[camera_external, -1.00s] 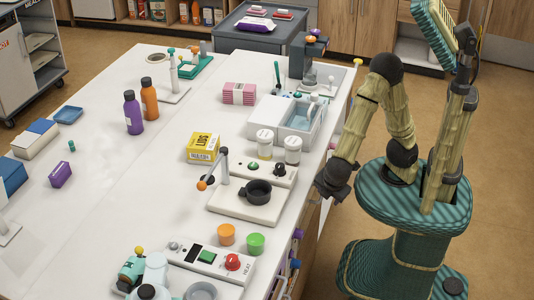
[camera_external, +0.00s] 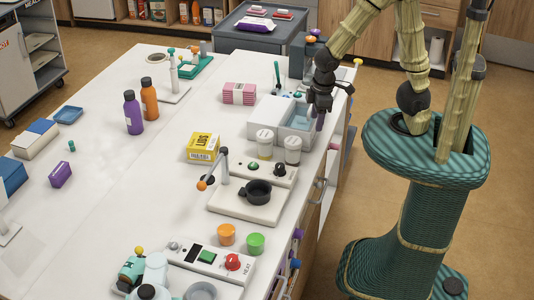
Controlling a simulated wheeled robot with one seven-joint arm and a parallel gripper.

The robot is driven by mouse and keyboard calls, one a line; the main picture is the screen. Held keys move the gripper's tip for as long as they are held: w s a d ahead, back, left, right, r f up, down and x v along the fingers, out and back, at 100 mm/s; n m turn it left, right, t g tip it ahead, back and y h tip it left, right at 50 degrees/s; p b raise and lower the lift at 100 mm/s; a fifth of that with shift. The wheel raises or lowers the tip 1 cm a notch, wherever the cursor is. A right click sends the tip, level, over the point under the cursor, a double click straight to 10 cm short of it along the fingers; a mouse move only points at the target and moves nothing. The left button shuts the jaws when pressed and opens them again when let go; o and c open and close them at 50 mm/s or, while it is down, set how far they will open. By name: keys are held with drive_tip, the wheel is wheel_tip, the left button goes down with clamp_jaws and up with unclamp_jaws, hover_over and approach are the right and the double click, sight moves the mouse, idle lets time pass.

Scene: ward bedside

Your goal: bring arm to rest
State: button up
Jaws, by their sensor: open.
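My gripper (camera_external: 320,108) is at the right edge of the white counter (camera_external: 110,180), beside the sink-like basin (camera_external: 300,116). It points down and its jaws are open. A small purple-grey shape shows just below it; I cannot tell whether it is a fingertip or something behind. My arm arches up from my teal column at the right, and its upper part leaves the top of the picture. I cannot tell whether the gripper touches the basin's rim.
Two white-lidded jars (camera_external: 293,150) stand just in front of the basin. The floor (camera_external: 510,200) right of me is clear.

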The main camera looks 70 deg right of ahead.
drive_tip(key=d+r+m+t+p, duration=0.1)
drive_tip(key=d+r+m+p, duration=0.4)
drive_tip(key=d+r+p, duration=0.7)
wheel_tip(320, 180, up, 4)
drive_tip(key=shift+d+f+t+p, duration=0.1)
drive_tip(key=shift+d+t+p, duration=0.2)
drive_tip(key=shift+p, duration=0.25)
drive_tip(key=shift+o, duration=0.2)
drive_tip(key=shift+w, duration=0.1)
